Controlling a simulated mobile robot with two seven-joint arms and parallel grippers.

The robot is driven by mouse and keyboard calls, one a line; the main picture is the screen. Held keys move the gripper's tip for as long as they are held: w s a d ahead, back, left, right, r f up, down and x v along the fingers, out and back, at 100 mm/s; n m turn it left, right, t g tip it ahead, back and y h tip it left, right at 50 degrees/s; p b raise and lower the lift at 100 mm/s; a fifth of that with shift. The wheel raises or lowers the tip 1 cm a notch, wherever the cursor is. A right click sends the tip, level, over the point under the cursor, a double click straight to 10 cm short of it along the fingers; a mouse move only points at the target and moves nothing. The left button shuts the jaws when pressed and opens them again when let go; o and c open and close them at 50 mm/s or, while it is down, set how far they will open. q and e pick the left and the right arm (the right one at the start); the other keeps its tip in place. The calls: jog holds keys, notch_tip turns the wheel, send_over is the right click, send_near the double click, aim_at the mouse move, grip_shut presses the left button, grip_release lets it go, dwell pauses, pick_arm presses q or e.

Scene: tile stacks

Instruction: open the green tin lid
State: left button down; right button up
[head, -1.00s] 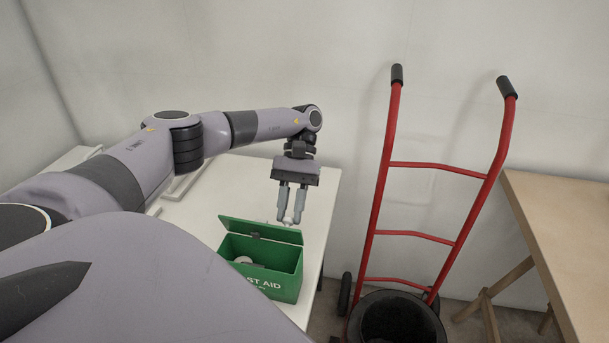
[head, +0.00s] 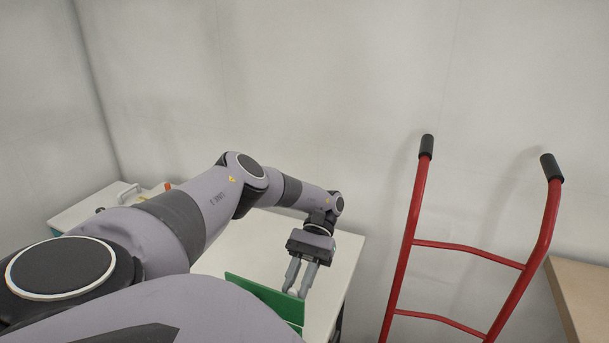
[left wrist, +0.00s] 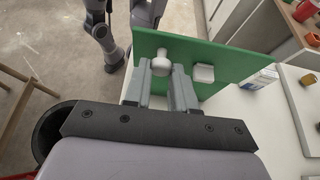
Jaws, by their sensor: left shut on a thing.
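The green tin's lid (head: 262,296) stands raised as a green panel low in the head view. It also shows in the left wrist view (left wrist: 222,62), with a pale round knob (left wrist: 162,66) and a small white block (left wrist: 203,73) on its face. My left gripper (head: 297,293) is behind the lid, its fingers shut on the knob; it also shows in the left wrist view (left wrist: 162,76). The tin's body is mostly hidden behind my arm and cut off by the lower frame edge. My right gripper is not in view.
The tin is on a white table (head: 338,262). A red hand truck (head: 412,235) stands to the right of it, with a wooden table (head: 585,290) beyond. Several small items lie on the far left surface. The wall is close behind.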

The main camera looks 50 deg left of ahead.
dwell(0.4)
pick_arm(q)
jog(key=c, duration=0.9)
grip_release()
jog(key=shift+c, duration=0.2)
